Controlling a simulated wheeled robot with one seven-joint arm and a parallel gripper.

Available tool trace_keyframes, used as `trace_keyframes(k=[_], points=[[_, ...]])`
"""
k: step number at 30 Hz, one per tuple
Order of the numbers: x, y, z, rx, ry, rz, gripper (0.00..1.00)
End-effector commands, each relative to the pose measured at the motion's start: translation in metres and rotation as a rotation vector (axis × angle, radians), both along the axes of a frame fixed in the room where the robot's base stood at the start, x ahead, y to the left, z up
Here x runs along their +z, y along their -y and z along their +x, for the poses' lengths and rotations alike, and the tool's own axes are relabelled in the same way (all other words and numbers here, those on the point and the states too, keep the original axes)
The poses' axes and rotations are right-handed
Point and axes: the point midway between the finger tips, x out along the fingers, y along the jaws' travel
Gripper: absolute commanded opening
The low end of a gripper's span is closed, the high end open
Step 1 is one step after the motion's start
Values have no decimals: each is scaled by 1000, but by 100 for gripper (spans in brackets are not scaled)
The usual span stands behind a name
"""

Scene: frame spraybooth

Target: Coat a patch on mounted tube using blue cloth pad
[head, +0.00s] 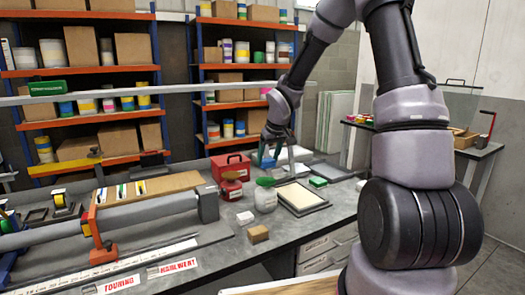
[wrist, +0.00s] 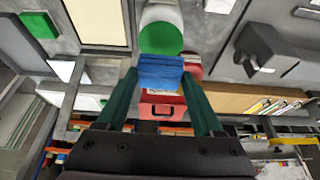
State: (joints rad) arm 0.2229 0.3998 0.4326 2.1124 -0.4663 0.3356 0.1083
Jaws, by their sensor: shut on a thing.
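My gripper (wrist: 160,85) is shut on the blue cloth pad (wrist: 160,71), which sits between its green fingertips in the wrist view. The mounted tube (head: 140,211) is a long grey pipe lying lengthwise at the left of the bench, in an orange clamp (head: 94,226). The gripper is well apart from the tube, to its right and farther back.
A white jar with a green lid (head: 265,198), a red jar (head: 231,188) and a red toolbox (head: 231,166) stand between gripper and tube. A framed cream tray (head: 300,197) lies right of the jars. Small blocks (head: 258,234) sit at the front edge. Shelves (head: 85,93) stand behind.

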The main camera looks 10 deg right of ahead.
Motion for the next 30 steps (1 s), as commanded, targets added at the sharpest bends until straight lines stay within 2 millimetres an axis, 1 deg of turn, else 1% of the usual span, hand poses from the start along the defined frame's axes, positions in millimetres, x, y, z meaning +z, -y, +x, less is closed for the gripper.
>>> trace_keyframes(k=[2, 5, 19, 24, 30], points=[[7, -2, 2, 9, 1, 1, 24], [5, -4, 2, 14, -1, 0, 24], [-40, -4, 2, 17, -2, 0, 24], [-49, -4, 2, 15, -1, 0, 24], [-52, -3, 2, 14, 0, 1, 24]])
